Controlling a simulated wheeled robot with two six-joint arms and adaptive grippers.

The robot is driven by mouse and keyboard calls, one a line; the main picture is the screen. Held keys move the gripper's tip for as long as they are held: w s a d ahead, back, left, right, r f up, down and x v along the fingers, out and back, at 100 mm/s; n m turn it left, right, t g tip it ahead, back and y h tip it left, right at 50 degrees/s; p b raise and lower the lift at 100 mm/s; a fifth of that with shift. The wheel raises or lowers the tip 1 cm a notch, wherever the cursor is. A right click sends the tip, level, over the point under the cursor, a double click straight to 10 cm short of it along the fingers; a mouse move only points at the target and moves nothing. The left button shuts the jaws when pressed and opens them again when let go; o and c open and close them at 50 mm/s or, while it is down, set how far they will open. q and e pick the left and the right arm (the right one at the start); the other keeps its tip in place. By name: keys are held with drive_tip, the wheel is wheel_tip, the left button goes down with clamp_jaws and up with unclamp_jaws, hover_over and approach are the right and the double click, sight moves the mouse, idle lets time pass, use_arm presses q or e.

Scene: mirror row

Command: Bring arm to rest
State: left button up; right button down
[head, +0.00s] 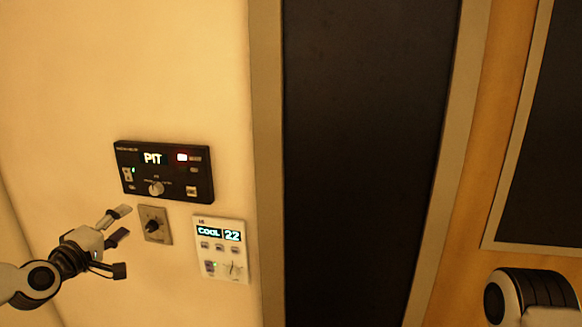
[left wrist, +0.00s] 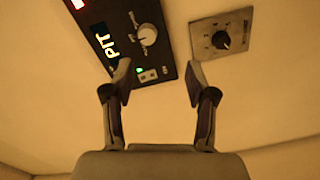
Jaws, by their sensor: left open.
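My left gripper (head: 119,225) is at the lower left in the head view, close to the wall panels. Its two fingers are apart and nothing is between them. In the left wrist view the open fingers (left wrist: 158,85) point toward the black panel (left wrist: 128,45) and the grey knob plate (left wrist: 222,36). Whether the fingertips touch the wall cannot be told. A part of my right arm (head: 530,298) shows at the lower right in the head view; its gripper is out of the picture.
The black panel (head: 165,172) reads "PIT" and has a red light. Below it are a grey plate with a black knob (head: 153,225) and a white panel (head: 221,250) reading "COOL 22". A tall dark panel (head: 365,150) in a frame stands to the right.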

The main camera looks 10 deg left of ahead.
use_arm(q)
drive_tip(key=s+d+f+m+g, duration=0.25)
drive_tip(key=d+f, duration=0.25)
drive_tip(key=f, duration=0.5)
drive_tip(key=s+d+f+m+g+h, duration=0.1)
drive_tip(key=s+d+f+g, duration=0.35)
drive_tip(key=f, duration=0.55)
drive_tip(key=s+d+f+m+g, duration=0.25)
drive_tip(key=d+f, duration=0.25)
drive_tip(key=f, duration=0.5)
drive_tip(key=s+d+f+m+g, duration=0.2)
drive_tip(key=s+f, duration=0.2)
drive_tip(key=s, duration=0.4)
drive_tip(key=s+d+f+m+g+y, duration=0.1)
drive_tip(key=s+d+f+m+g, duration=0.1)
drive_tip(key=s, duration=0.7)
drive_tip(key=s+d+f+m+g+y, duration=0.1)
drive_tip(key=s+d+f+m+g, duration=0.1)
drive_tip(key=s+f, duration=0.4)
drive_tip(key=shift+s+f+m+g, duration=0.3)
drive_tip(key=shift+s+m+g, duration=0.2)
drive_tip(key=shift+s+g, duration=0.65)
drive_tip(key=shift+y, duration=0.3)
